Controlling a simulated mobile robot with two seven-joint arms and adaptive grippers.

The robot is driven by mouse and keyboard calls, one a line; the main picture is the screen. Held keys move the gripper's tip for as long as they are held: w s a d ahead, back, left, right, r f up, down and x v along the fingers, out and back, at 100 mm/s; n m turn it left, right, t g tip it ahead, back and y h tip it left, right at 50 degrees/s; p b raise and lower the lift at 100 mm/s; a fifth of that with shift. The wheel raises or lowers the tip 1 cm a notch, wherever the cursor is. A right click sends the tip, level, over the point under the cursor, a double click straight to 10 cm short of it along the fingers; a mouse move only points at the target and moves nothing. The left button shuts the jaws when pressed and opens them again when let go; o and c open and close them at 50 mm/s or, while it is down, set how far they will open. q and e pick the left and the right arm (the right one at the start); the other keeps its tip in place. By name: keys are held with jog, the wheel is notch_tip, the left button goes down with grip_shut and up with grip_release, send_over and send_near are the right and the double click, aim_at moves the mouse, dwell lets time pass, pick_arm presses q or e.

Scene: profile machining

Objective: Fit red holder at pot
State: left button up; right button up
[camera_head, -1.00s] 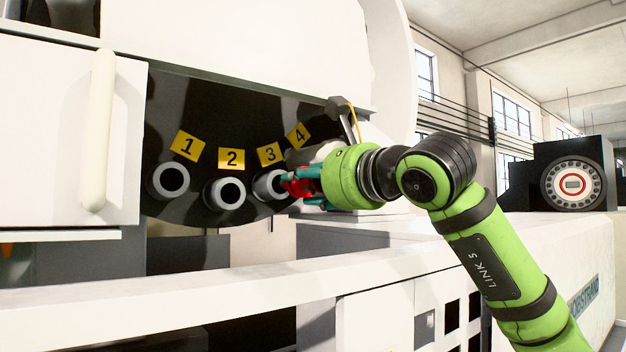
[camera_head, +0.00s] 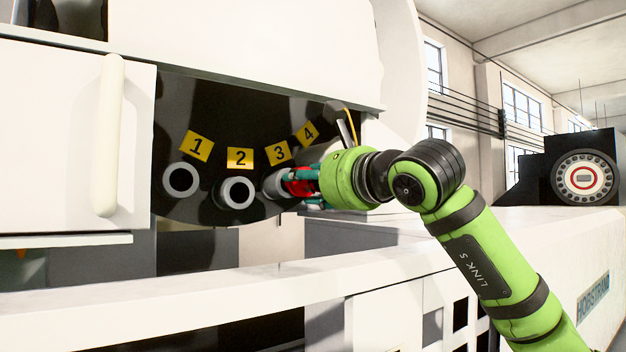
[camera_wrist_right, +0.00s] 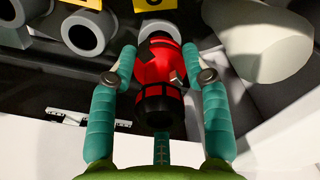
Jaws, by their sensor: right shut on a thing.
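The red holder (camera_head: 299,181) is held between the teal fingers of my right gripper (camera_head: 303,186). In the right wrist view the red holder (camera_wrist_right: 158,66) has a black near end and points away from my palm, with the right gripper's fingertips (camera_wrist_right: 160,60) on both sides of it. Its far end meets or overlaps a grey pot (camera_head: 274,185) under label 3. How far it is seated there I cannot tell. Pot 1 (camera_head: 181,179) and pot 2 (camera_head: 237,192) show open round mouths. My left gripper is out of view.
The pots sit on a dark disc (camera_head: 205,115) inside a white machine. A white door with a handle (camera_head: 105,135) stands at the left. A white ledge (camera_head: 200,292) runs below, in front of the disc. A pale rounded body (camera_wrist_right: 257,38) is close beside my right gripper.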

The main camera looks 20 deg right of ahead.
jog(key=shift+p+x, duration=0.85)
jog(key=shift+x, duration=0.65)
jog(key=o, duration=1.3)
jog(key=shift+o, duration=0.2)
jog(key=v, duration=1.2)
